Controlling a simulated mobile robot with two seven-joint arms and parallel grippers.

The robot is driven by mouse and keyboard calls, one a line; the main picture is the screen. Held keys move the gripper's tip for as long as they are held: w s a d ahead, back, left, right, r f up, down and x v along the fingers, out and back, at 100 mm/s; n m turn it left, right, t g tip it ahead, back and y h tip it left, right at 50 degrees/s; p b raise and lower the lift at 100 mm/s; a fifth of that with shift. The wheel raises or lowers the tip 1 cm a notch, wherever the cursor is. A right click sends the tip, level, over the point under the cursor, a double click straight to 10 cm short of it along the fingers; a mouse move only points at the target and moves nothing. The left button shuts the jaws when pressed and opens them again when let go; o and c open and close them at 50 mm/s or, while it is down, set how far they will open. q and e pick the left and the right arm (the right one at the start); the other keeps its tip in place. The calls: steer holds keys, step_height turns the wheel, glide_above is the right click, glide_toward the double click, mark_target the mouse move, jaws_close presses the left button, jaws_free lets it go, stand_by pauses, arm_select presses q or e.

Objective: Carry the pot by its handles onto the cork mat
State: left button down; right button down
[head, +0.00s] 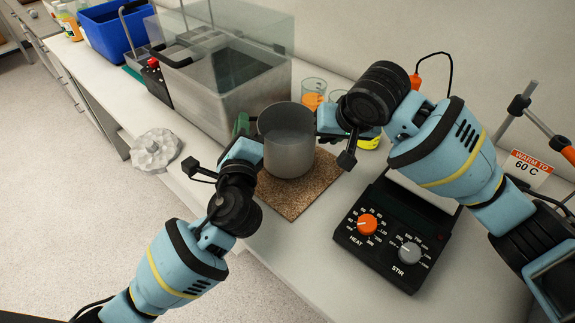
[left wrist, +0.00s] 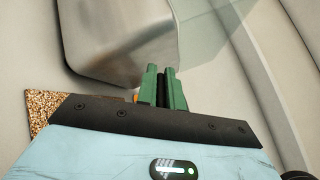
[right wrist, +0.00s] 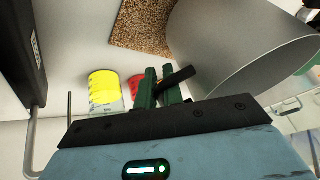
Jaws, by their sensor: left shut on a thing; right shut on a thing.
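The grey metal pot (head: 287,150) is upright over the cork mat (head: 288,200) on the counter. I cannot tell whether its base touches the mat. My left gripper (head: 242,125) is at the pot's left side; its green fingers (left wrist: 163,90) are shut on a dark handle. My right gripper (right wrist: 160,92) is at the opposite side, shut on the pot's black handle (right wrist: 178,77). In the right wrist view the pot's wall (right wrist: 235,45) is right beside the fingers, with the mat (right wrist: 143,25) behind. The far handle details are hidden in the head view.
A steel bath (head: 220,85) with a clear cover stands just behind the pot. The hot plate (head: 385,235) is at the front right. A pale lumpy object (head: 155,150) is at left.

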arm_select(q)
steer(key=shift+a+f, duration=0.15)
steer(key=shift+f, duration=0.35)
arm_select(e)
steer(key=shift+d+f, duration=0.1)
steer(key=shift+f, duration=0.45)
arm_select(q)
steer(key=c, duration=2)
jaws_free()
steer(key=shift+f, duration=0.2)
arm_select(e)
steer(key=c, duration=2)
jaws_free()
steer(key=shift+f, duration=0.2)
arm_select(q)
steer(key=o, duration=0.5)
arm_select(e)
steer(key=o, duration=0.5)
arm_select(q)
steer(key=o, duration=0.8)
steer(key=shift+s, duration=0.1)
steer(key=s, duration=0.4)
steer(key=s+d+f, duration=0.1)
steer(key=s, duration=0.6)
steer(key=shift+s+d+f, duration=0.2)
steer(key=shift+s+d, duration=0.1)
steer(key=shift+s, duration=0.1)
